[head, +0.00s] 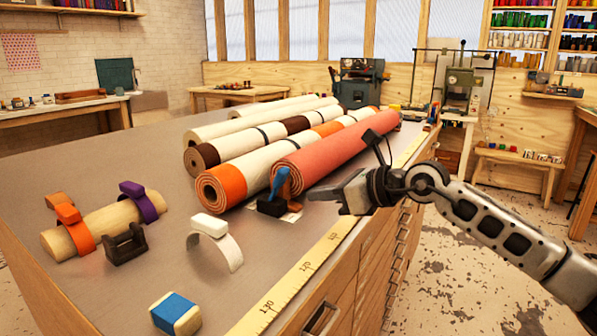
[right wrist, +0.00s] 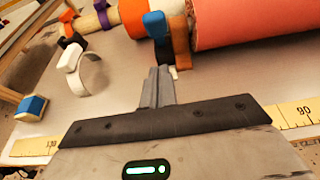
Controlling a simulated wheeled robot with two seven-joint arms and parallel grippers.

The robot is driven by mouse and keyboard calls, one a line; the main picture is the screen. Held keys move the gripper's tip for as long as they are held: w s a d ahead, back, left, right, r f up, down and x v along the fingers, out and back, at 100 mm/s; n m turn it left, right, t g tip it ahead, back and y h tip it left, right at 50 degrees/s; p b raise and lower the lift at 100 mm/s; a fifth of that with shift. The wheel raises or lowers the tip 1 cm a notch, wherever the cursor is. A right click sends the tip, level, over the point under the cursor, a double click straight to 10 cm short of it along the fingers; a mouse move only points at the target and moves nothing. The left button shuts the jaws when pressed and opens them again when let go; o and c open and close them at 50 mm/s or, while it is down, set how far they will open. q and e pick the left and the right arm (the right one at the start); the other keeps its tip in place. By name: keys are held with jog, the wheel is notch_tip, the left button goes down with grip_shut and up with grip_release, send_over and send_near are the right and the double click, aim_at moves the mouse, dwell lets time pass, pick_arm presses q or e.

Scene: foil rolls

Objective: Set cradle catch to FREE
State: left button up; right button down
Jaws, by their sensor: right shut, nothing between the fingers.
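The catch is a small blue lever (head: 281,182) on a black base (head: 272,207), at the near end of a coral-red roll (head: 335,149). The lever stands up, leaning slightly. An orange-brown piece (head: 295,196) stands beside it. In the right wrist view the blue lever (right wrist: 156,26) and the brown piece (right wrist: 180,45) are just beyond my fingertips. My right gripper (head: 318,195) is shut and empty, low over the table to the right of the catch, apart from it. It shows in the right wrist view (right wrist: 160,90) too. No FREE marking is readable. My left gripper is out of view.
Cream, brown and orange striped rolls (head: 255,160) lie behind the catch. A white cuff (head: 215,243), a blue-and-white block (head: 175,313), a black holder (head: 126,244) and a wooden roll (head: 105,227) with clips are to the left. A yellow measuring tape (head: 300,275) runs along the table edge.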

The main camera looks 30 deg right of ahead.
aim_at(282, 184)
jog(key=w, duration=0.1)
jog(key=w+a+p, duration=0.1)
jog(key=w+a+r, duration=0.1)
jog(key=w, duration=0.1)
jog(key=shift+w+a, duration=0.1)
jog(key=shift+a, duration=0.15)
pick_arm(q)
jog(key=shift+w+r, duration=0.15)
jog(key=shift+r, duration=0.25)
pick_arm(e)
jog(key=shift+w+a, duration=0.1)
jog(key=shift+w, duration=0.15)
